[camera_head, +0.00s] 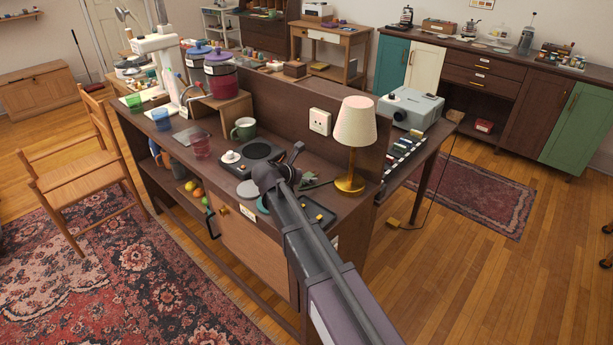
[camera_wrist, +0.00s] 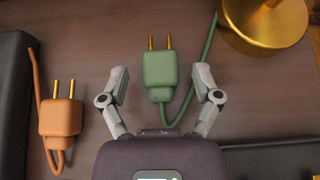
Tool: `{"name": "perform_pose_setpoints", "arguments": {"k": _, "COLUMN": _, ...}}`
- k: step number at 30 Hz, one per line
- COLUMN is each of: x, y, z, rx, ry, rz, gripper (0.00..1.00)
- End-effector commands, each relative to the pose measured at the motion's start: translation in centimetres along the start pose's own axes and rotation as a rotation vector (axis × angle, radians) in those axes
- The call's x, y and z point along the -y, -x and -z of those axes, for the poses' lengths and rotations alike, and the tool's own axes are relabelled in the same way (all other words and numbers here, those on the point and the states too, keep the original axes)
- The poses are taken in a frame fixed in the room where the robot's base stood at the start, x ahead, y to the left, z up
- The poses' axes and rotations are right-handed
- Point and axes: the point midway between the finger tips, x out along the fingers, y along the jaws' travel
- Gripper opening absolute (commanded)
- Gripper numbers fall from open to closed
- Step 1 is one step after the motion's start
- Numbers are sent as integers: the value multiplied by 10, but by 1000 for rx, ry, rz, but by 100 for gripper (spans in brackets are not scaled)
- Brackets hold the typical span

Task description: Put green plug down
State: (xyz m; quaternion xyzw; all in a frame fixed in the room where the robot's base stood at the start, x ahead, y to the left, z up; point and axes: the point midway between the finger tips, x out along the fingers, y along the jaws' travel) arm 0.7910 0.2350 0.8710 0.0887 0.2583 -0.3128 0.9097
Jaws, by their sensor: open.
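The green plug (camera_wrist: 160,72) lies on the brown wooden counter (camera_wrist: 105,28) in the wrist view, its two brass prongs pointing to the top of the picture. Its green cord bends up along its right side. My gripper (camera_wrist: 161,88) is open, with one finger on each side of the plug and a visible gap to both. In the head view my gripper (camera_head: 296,152) is over the counter between the hot plate and the lamp. The plug is hard to make out there.
An orange plug (camera_wrist: 61,117) lies left of my gripper. The lamp's brass base (camera_wrist: 265,22) stands close on the upper right; the lamp (camera_head: 355,125) shows in the head view. A wall socket (camera_head: 320,121) is on the back panel. A black hot plate (camera_head: 250,158) and mug (camera_head: 243,129) stand left.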

Motion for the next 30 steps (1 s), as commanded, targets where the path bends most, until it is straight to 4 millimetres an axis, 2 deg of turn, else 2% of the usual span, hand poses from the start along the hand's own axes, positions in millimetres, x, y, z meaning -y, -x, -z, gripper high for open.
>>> {"name": "perform_pose_setpoints", "arguments": {"k": 3, "x": 1, "y": 22, "z": -2, "rx": 0, "ry": 1, "rz": -2, "gripper": 82}}
{"name": "perform_pose_setpoints", "arguments": {"k": 18, "x": 0, "y": 97, "z": -2, "rx": 0, "ry": 2, "rz": -2, "gripper": 82}}
{"name": "perform_pose_setpoints", "arguments": {"k": 24, "x": 1, "y": 112, "z": -1, "rx": 0, "ry": 0, "rz": 0, "gripper": 82}}
{"name": "perform_pose_setpoints", "arguments": {"k": 30, "x": 0, "y": 116, "z": 0, "rx": 0, "ry": 0, "rz": 0, "gripper": 82}}
